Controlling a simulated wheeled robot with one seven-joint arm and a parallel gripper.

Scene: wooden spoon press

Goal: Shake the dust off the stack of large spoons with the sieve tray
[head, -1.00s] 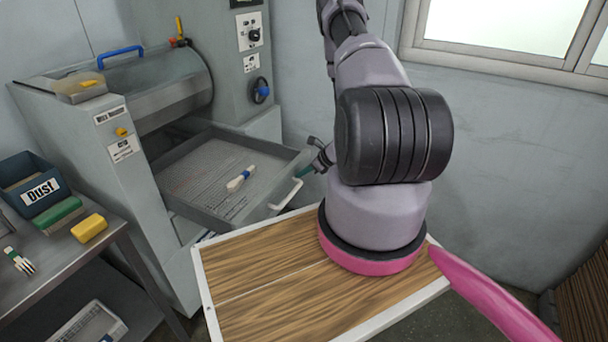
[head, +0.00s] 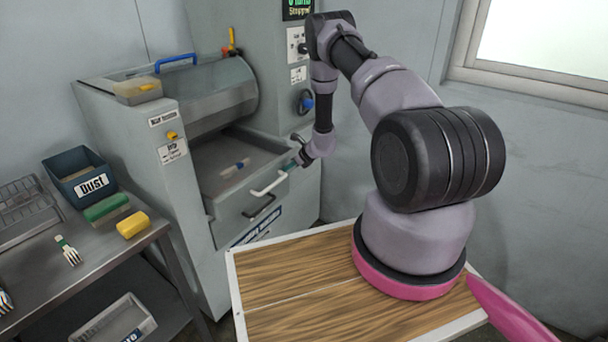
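A small blue-and-white long item (head: 236,167) lies on the tray floor. It may be the stack of large spoons, but it is too small to tell. I cannot tell whether the fingers are closed around the handle.
Left of the machine, a metal table (head: 92,240) holds a blue "Dust" bin (head: 78,172), a green brush (head: 106,208), a yellow block (head: 133,224) and a green-handled fork (head: 68,251). My wooden-topped base is in front. The machine's display (head: 298,9) reads "Stopped".

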